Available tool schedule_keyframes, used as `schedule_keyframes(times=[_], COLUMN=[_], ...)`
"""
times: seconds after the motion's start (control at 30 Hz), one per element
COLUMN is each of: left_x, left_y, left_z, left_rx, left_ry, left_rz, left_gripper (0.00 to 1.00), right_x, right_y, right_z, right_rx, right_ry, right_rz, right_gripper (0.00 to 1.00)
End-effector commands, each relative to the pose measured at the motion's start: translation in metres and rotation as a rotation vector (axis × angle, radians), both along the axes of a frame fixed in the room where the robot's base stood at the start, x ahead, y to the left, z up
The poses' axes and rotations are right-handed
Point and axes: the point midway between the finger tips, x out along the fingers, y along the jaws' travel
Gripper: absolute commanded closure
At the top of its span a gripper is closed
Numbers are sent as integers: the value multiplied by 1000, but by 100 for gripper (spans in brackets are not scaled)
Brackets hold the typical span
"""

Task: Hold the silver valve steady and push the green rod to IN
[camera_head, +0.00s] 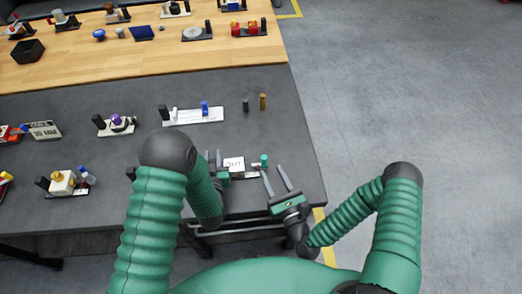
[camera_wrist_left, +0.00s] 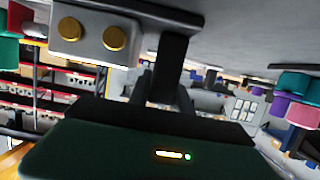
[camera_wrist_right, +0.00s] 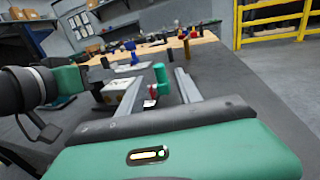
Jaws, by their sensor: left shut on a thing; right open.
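The silver valve (camera_head: 234,163) stands near the table's front right corner, with a white "OUT" label on top. In the left wrist view its grey block (camera_wrist_left: 93,37) shows two gold bolts. My left gripper (camera_head: 214,166) is shut on a dark upright part (camera_wrist_left: 176,58) beside that block. The green rod (camera_head: 264,160) sticks out at the valve's right side. In the right wrist view the rod's green end (camera_wrist_right: 160,76) stands between the fingers, farther out, with a red part below it. My right gripper (camera_head: 275,181) is open and empty, short of the rod.
A white stand with a blue part (camera_head: 203,110) lies behind the valve. Black (camera_head: 246,106) and brown (camera_head: 263,101) pegs stand behind the rod. A purple-topped device (camera_head: 117,122) is to the left. The table's right edge is close to my right gripper.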

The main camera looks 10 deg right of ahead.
Motion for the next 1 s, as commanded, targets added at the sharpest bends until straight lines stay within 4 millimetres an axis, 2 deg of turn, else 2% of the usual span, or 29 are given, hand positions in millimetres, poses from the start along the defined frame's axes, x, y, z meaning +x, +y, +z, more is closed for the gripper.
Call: schedule_keyframes(times=[0.3, 0.43, 0.57, 0.77, 1.0], left_x=[-2, -2, -2, -2, -2], left_y=[-1, -1, -1, -1, -1], left_z=[-3, -4, -3, -4, -4], left_rx=[-1, -1, -2, -2, -1], left_ry=[9, 9, 9, 9, 10], left_rz=[-4, -4, -4, -3, -3], left_gripper=[100, 100, 100, 100, 100], right_x=[73, 92, 100, 100, 100], right_y=[21, 26, 27, 28, 28], right_z=[1, 0, 0, 0, 0], right_rx=[-7, -7, -5, -5, -6], right_ry=[-5, -3, 0, 0, 0], right_rz=[3, 3, 2, 2, 2], right_gripper=[59, 59, 59, 59, 88])
